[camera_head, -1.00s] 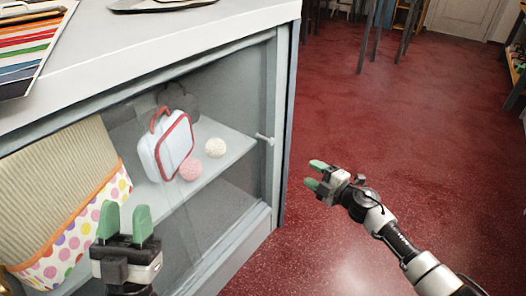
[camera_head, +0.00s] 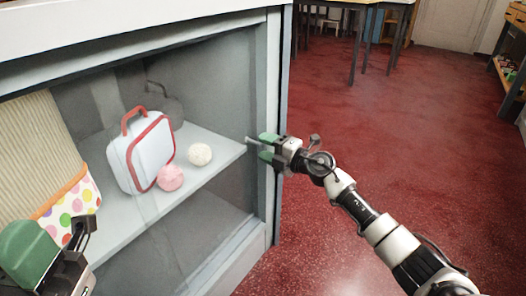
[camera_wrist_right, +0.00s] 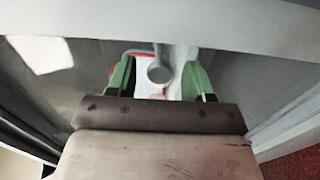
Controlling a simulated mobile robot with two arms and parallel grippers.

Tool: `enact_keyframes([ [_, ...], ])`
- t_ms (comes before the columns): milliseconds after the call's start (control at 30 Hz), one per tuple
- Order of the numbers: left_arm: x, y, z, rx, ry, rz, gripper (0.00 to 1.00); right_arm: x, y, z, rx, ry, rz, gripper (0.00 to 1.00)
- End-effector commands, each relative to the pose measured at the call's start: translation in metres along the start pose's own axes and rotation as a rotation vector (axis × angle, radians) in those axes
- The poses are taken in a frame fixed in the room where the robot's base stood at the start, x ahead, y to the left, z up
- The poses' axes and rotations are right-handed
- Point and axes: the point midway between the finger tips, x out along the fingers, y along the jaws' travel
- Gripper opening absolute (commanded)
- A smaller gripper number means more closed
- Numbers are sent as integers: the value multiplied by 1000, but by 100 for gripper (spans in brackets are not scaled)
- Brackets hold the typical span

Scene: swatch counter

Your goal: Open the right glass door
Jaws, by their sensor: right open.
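The right glass door (camera_head: 222,80) of the grey cabinet is closed, and items on the shelf show through it. Its small light handle (camera_head: 250,140) sticks out near the door's right edge. My right gripper (camera_head: 266,147) is open, with green fingertips pointing at the handle. In the right wrist view, the round end of the handle (camera_wrist_right: 160,74) appears between the two spread green fingers (camera_wrist_right: 158,80). I cannot tell if they touch it. My left gripper (camera_head: 35,255) is partly in view at the lower left; its jaw opening does not show clearly.
Red floor (camera_head: 400,150) is clear to the right; tables (camera_head: 350,40) stand farther back.

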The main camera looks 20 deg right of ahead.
Motion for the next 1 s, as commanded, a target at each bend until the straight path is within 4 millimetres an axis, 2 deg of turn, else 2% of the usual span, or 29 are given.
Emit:
enact_keyframes([
  [133,2,0,0,2,15,6,43,12,-1,0,0,0,0,52],
  [433,3,0,0,2,16,7,43,14,0,0,0,0,-1,52],
  [767,3,0,0,2,17,7,43,14,0,0,0,0,-1,3],
  [800,3,0,0,2,17,7,43,14,0,0,0,0,-1,0],
  [1000,5,0,0,2,18,7,43,13,0,-1,0,0,-1,0],
])
